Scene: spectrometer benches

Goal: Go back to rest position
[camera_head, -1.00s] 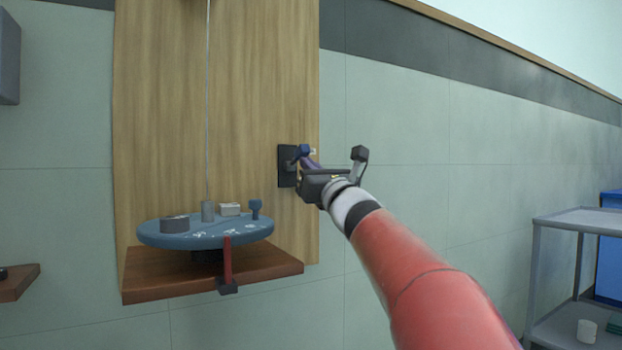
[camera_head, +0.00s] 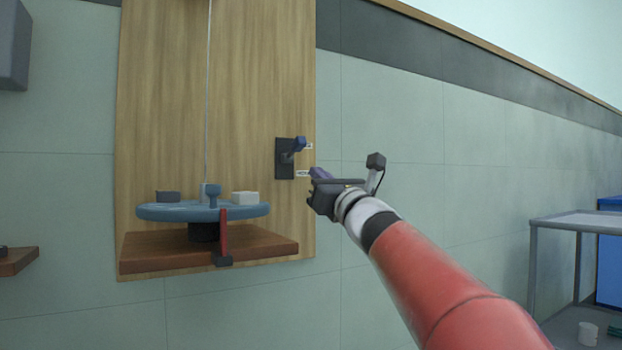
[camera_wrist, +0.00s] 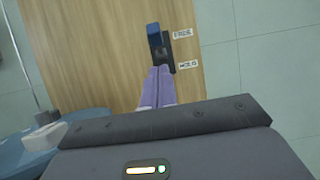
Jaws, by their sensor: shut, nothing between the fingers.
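My gripper (camera_head: 318,172) is in front of the wooden panel's right edge, its purple fingers together and empty. In the wrist view the shut fingers (camera_wrist: 157,86) point toward a black wall plate (camera_wrist: 168,56) with a blue-handled lever (camera_wrist: 154,35). In the head view the lever's blue handle (camera_head: 298,143) stands up and to the right on its plate (camera_head: 283,160), beside the upper label. The wrist view shows that label as FREE (camera_wrist: 182,34), with HOLD (camera_wrist: 188,65) below. The fingers appear apart from the lever.
A blue round disc (camera_head: 165,212) bears a dark piece, a white block (camera_head: 245,198) and a blue peg (camera_head: 213,193). It stands over a brown shelf (camera_head: 150,258) with a red upright in front. A grey rack (camera_head: 575,225) stands right. Bare wall lies between.

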